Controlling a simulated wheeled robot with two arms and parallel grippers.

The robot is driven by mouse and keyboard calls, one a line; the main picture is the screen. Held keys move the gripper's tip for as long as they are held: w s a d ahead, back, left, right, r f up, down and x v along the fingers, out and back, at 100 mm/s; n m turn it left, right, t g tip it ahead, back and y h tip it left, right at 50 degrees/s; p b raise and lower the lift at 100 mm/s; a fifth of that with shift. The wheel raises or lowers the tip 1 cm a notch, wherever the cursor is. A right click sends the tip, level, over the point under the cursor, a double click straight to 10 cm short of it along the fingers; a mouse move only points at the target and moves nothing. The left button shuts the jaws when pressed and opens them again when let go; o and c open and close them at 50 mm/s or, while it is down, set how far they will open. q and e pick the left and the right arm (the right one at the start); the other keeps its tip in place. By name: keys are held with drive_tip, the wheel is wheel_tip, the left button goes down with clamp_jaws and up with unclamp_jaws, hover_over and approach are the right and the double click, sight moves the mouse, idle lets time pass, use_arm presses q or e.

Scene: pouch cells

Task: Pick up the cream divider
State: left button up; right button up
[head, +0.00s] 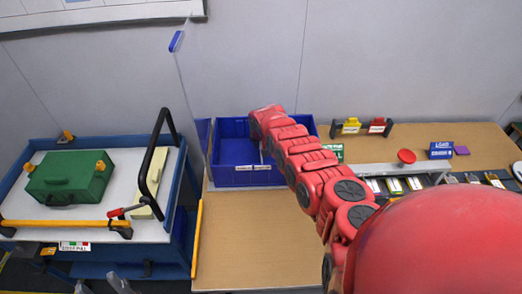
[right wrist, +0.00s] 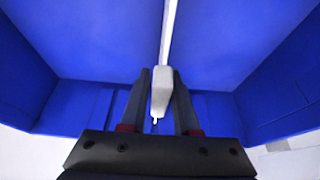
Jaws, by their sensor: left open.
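A pale, cream-white divider (right wrist: 162,88) stands in the blue bin (head: 234,176), seen almost edge-on in the right wrist view as a thin strip with a thicker near end. The two dark fingers of my right gripper (right wrist: 161,100) are inside the bin, one on each side of that thick end. They are very close to it; whether they press on it I cannot tell. In the head view my red right arm reaches over the bin and hides its right part and the right gripper. My left gripper (head: 103,284) is open and empty at the bottom edge, below the cart.
A blue cart (head: 190,170) at left carries a green case (head: 68,178), a black handle bar (head: 152,160) and a yellow bar. The wooden table (head: 240,240) is clear in front of the bin. Yellow and red clips, a blue box (head: 441,150) and a rack stand farther right.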

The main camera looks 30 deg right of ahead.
clamp_jaws()
